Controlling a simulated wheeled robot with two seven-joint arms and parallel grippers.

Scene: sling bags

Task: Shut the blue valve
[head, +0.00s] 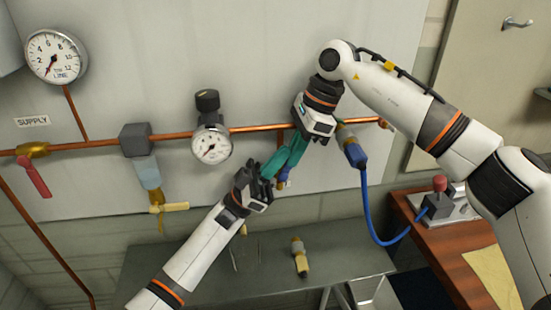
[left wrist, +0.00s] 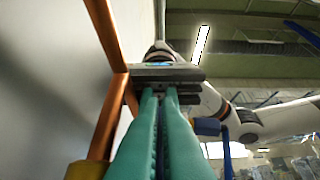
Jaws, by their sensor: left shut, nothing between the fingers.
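A small blue piece (head: 284,177), which looks like part of the blue valve's handle, shows below the copper pipe in the head view. It is mostly hidden behind teal fingers and my left gripper. My left gripper (head: 287,155) is shut and empty beside it, its fingers pointing up and right. In the left wrist view its teal fingers (left wrist: 160,130) lie together, with the right gripper's dark body just beyond their tips. My right gripper (head: 316,118) is in front of the pipe, close to the left fingertips. Its own fingers cannot be made out clearly.
The copper pipe (head: 255,128) carries a red-handled valve (head: 35,176), a yellow-handled valve (head: 165,207) and a gauge (head: 211,145). A blue connector (head: 355,154) with a hose (head: 369,213) hangs close right of my grippers. A brass fitting (head: 300,258) lies on the grey bench (head: 345,264) below.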

